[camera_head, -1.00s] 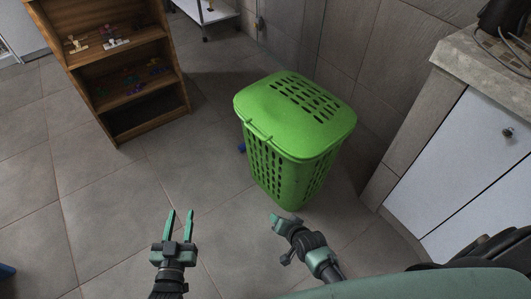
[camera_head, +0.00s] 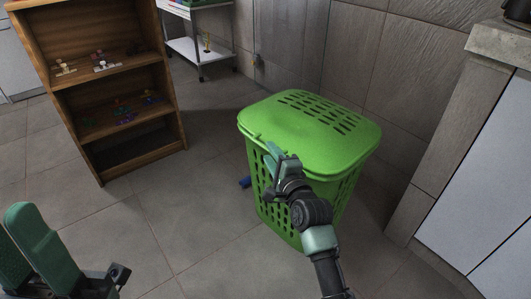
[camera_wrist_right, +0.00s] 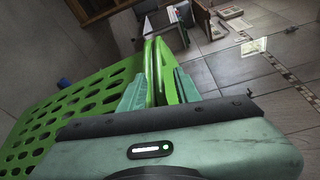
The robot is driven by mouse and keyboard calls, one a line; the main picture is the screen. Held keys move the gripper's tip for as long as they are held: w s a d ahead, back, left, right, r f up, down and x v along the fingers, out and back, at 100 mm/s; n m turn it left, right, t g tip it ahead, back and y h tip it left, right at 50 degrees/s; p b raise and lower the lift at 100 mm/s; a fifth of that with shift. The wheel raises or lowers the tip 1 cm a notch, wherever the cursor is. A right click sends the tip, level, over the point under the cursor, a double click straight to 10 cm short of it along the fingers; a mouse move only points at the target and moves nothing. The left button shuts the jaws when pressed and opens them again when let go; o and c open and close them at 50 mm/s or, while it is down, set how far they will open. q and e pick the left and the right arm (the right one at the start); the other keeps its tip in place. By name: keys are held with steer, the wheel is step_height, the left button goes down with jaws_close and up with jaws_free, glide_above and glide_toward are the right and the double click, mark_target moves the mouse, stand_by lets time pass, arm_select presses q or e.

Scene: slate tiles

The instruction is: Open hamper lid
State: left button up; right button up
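The green hamper (camera_head: 262,190) stands upright on the floor in the head view, with slotted sides. Its lid (camera_head: 300,122) is closed and lies flat on top. My right gripper (camera_head: 272,153) is at the lid's near left edge. In the right wrist view its two fingers (camera_wrist_right: 160,85) stand on either side of the green rim (camera_wrist_right: 158,62); whether they press on it is not clear. My left gripper (camera_head: 28,240) is at the lower left of the head view, empty and away from the hamper, its fingers apart and partly overlapping.
A wooden shelf (camera_head: 105,85) with small items stands at the left. A white cart (camera_head: 200,50) is behind it. A tiled wall and a white cabinet (camera_head: 485,170) are close on the right. A small blue object (camera_head: 245,182) lies beside the hamper. The floor in front is free.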

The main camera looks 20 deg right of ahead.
steer(key=shift+w+a+f+b, duration=0.15)
steer(key=shift+w+b, duration=0.2)
steer(key=shift+w, duration=0.75)
steer(key=shift+w+f+b, duration=0.1)
steer(key=shift+w+b, duration=0.25)
steer(key=shift+w, duration=0.75)
jaws_close()
steer(key=shift+f, duration=0.1)
